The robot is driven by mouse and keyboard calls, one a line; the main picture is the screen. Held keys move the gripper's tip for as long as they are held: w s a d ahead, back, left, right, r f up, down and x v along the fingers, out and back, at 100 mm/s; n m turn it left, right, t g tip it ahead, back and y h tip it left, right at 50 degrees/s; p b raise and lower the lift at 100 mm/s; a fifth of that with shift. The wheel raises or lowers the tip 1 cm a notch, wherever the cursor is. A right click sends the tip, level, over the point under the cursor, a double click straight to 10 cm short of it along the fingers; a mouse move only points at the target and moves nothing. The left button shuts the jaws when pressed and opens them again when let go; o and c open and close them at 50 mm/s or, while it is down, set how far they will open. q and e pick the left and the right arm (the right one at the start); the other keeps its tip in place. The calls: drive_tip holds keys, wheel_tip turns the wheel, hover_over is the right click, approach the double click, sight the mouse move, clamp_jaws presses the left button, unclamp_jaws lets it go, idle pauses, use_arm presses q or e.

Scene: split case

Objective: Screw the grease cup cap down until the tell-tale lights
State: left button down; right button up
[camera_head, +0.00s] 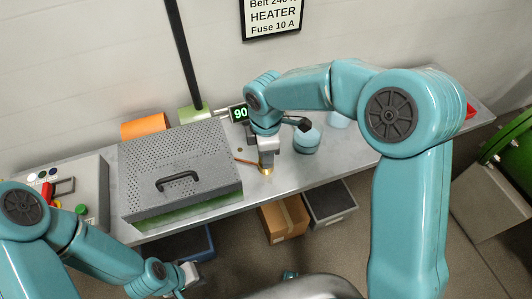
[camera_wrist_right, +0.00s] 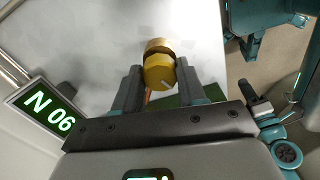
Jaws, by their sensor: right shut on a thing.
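The grease cup cap is a brass-yellow knob (camera_wrist_right: 158,73) with a pale line on its face, between my right gripper's fingers (camera_wrist_right: 158,90) in the wrist view. In the head view my right gripper (camera_head: 267,160) points down at the bench, with a small brass part (camera_head: 266,171) showing under it. The right gripper is shut on the cap. My left gripper (camera_head: 189,275) is low in the head view, in front of the bench and empty-looking; its fingers are too small to judge. I cannot make out a lit tell-tale lamp.
A perforated grey case (camera_head: 185,150) with a black handle stands left of my right gripper. A teal round pot (camera_head: 307,140) stands right of it. Boxes (camera_head: 285,218) lie below the bench.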

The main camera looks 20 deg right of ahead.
drive_tip(key=m+b, duration=0.1)
drive_tip(key=m, duration=0.4)
drive_tip(key=shift+r+m, duration=0.1)
drive_tip(key=shift+m, duration=0.2)
drive_tip(key=m+b, duration=0.1)
drive_tip(key=m, duration=0.4)
drive_tip(key=shift+w+r+m+b, duration=0.1)
drive_tip(key=shift+m+b, duration=0.2)
drive_tip(key=o, duration=1)
drive_tip(key=shift+o, duration=0.3)
wheel_tip(320, 180, up, 16)
drive_tip(key=p, duration=0.2)
drive_tip(key=shift+r, duration=0.15)
